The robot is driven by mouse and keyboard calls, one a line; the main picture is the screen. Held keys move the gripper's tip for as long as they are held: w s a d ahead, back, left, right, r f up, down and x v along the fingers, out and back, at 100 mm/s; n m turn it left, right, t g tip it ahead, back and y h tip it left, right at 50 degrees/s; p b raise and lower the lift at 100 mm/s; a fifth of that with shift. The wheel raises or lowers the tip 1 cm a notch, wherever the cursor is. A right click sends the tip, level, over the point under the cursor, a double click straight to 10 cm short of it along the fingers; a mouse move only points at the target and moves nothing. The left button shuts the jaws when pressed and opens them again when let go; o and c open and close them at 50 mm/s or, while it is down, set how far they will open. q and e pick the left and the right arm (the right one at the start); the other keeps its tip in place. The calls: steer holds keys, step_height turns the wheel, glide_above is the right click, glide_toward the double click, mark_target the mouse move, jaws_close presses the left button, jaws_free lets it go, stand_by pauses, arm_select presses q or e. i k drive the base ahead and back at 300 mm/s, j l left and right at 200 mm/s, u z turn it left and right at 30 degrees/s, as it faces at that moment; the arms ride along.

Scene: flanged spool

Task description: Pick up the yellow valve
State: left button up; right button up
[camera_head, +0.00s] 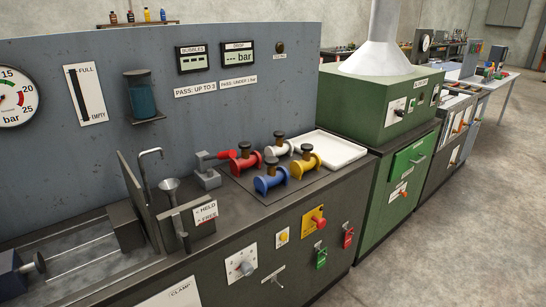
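The yellow valve (305,164) is a flanged spool with a dark knob on top. It sits on a dark mat (265,194) on the bench, at the right front of a close group of valves. A blue valve (271,181) is to its left, a white valve (279,147) is behind it, and a red valve (245,161) is at the back left. Neither of my grippers is in view. Nothing covers the yellow valve.
A white tray (346,153) lies right of the valves. A grey panel (225,110) stands behind. The floor at right is clear.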

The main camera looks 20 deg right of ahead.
mark_target(309, 162)
steer(key=i+l+u, duration=0.2)
steer(key=l, duration=0.4)
steer(key=i+l+u, duration=0.15)
steer(key=l, duration=0.5)
steer(key=i+l+u, duration=0.2)
steer(key=l, duration=0.45)
steer(key=l+u, duration=0.15)
steer(key=l, duration=0.5)
